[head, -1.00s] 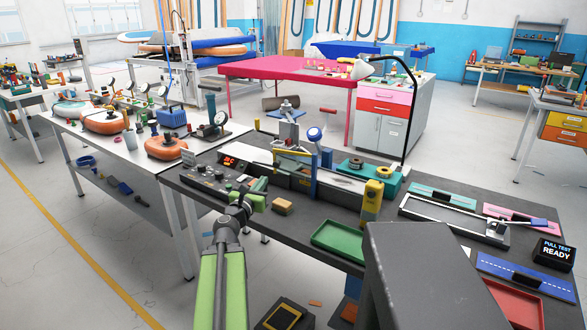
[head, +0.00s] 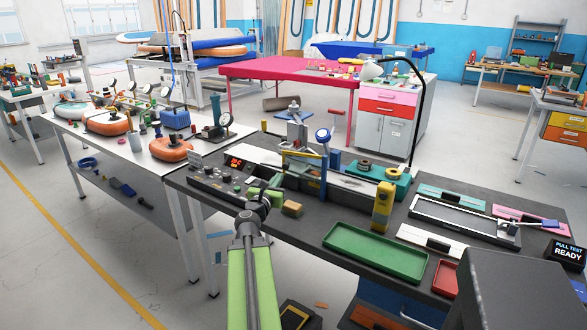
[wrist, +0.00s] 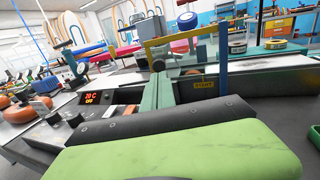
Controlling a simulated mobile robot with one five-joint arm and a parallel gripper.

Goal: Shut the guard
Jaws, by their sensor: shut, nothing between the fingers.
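A frame with a yellow top bar (head: 303,154) and a blue upright stands over the long bench machine (head: 345,187); I take it for the guard. In the wrist view the yellow bar (wrist: 180,40) and blue upright (wrist: 223,65) rise just beyond my gripper (wrist: 158,80). The bar looks raised above the machine bed, but I cannot tell its exact position. My gripper (head: 270,196) is shut and empty, at the machine's front beside the control panel. I see no clear contact with the guard.
The control panel display (wrist: 91,98) reads 20 C OFF. A small tan block (head: 292,208), a green tray (head: 375,252) and a yellow post (head: 382,205) are near on the dark bench. A dark grey block (head: 520,290) fills the lower right.

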